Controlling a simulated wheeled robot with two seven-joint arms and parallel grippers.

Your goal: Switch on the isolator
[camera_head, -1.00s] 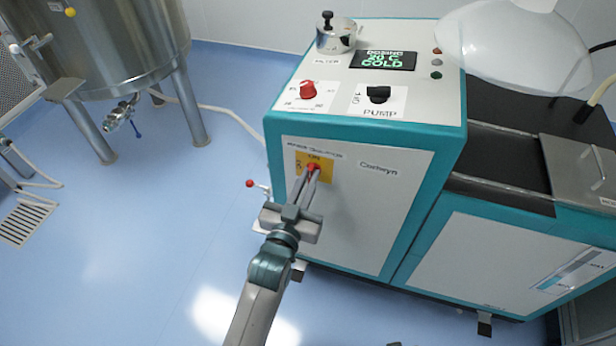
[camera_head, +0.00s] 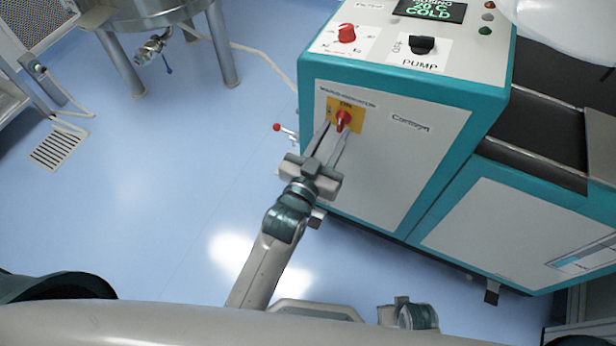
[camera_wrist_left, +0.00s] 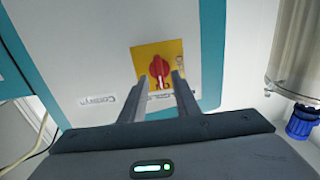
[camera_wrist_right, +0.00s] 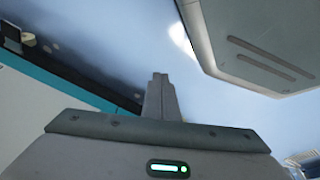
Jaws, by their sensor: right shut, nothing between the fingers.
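The isolator is a red rotary knob (camera_head: 343,118) on a yellow plate (camera_head: 333,106) on the white front panel of the teal-edged machine. "ON" is printed above the knob in the head view. In the left wrist view the red knob (camera_wrist_left: 160,70) has its grip bar roughly upright in the picture. My left gripper (camera_head: 338,130) is open, with its fingertips close to the knob, one on each side. I cannot tell whether they touch it. The left fingers also show in the left wrist view (camera_wrist_left: 158,77). My right gripper (camera_wrist_right: 160,77) is shut and empty, away from the knob.
Above the panel are a red dial (camera_head: 346,32), a black pump switch (camera_head: 421,44) and a display (camera_head: 430,10). A valve with a red-ended lever (camera_head: 277,127) is left of the panel. A steel tank (camera_head: 150,12) stands back left. Blue floor is open at left.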

